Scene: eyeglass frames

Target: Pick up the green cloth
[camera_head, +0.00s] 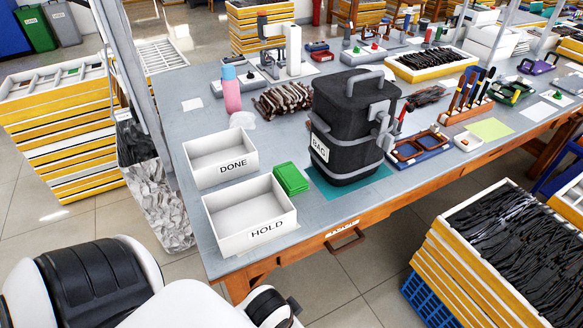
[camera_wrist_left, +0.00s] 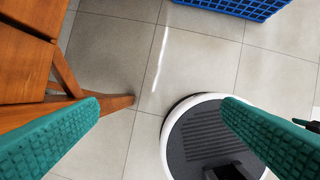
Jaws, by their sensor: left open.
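The green cloth (camera_head: 291,178) lies folded flat on the grey table, just right of the white HOLD tray (camera_head: 248,238) and left of the black bag (camera_head: 352,95). My left gripper (camera_wrist_left: 160,110) shows in the left wrist view as two green textured fingers spread wide apart. Nothing is between them. Below them are tiled floor, wooden table legs and a round dark base, so the gripper is away from the cloth. The cloth is not in the wrist view. My right gripper is not in view.
A white DONE tray (camera_head: 221,163) stands behind the HOLD tray. The tall bag stands on a teal mat (camera_head: 376,177), close to the cloth. A pink bottle (camera_head: 231,90) stands farther back. The table's front edge has a drawer handle (camera_head: 345,240).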

